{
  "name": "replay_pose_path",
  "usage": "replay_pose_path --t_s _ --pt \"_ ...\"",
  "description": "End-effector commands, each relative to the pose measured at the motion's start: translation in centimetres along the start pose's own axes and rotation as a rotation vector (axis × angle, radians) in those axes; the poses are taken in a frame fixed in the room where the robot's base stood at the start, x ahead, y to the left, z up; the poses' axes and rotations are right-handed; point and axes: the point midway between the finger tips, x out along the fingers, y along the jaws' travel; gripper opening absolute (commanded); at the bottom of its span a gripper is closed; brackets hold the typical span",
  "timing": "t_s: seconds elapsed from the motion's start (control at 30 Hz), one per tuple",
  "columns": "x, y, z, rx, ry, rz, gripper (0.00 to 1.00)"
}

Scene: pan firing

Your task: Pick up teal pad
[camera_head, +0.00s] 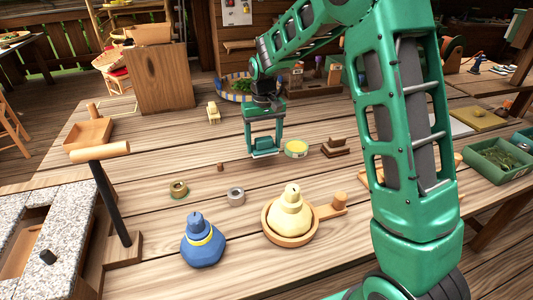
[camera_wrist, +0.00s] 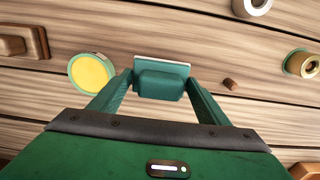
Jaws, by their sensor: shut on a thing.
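The teal pad (camera_head: 264,145) is a small block with a pale plate along its far side. It also shows in the wrist view (camera_wrist: 161,84), between the fingertips. My gripper (camera_head: 264,140) is shut on the pad, with one green finger on each side of it. In the wrist view, my gripper (camera_wrist: 161,88) points at the wooden table. I cannot tell whether the pad touches the tabletop or is held a little above it.
A yellow-topped round tin (camera_head: 296,149) stands close to the right of my gripper. A stepped wooden block (camera_head: 335,147) is beyond it. A wooden pan (camera_head: 270,228) with a cream bottle, a blue bottle (camera_head: 203,243) and two metal rings stand nearer. Table left of the gripper is mostly clear.

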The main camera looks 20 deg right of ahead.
Motion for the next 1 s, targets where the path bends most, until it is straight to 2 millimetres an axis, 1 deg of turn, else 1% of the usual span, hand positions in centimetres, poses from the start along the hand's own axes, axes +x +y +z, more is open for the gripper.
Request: replay_pose_path --t_s 0.03,0.2,0.4,0.63,0.97,1.0 --pt "-0.6 -0.9 -1.1 -0.005 0.002 -0.001 0.46" --pt "-2.8 -3.3 -4.1 -0.004 0.001 -0.001 0.46" --pt "-4.8 -5.3 -6.7 -0.002 -0.001 0.000 0.46" --pt "-5.8 -6.3 -8.0 -0.002 -0.002 0.000 0.46" --pt "-6.0 -6.5 -8.2 -0.002 -0.003 0.000 0.46" --pt "-6.0 -6.5 -8.2 -0.002 -0.003 0.000 0.65"
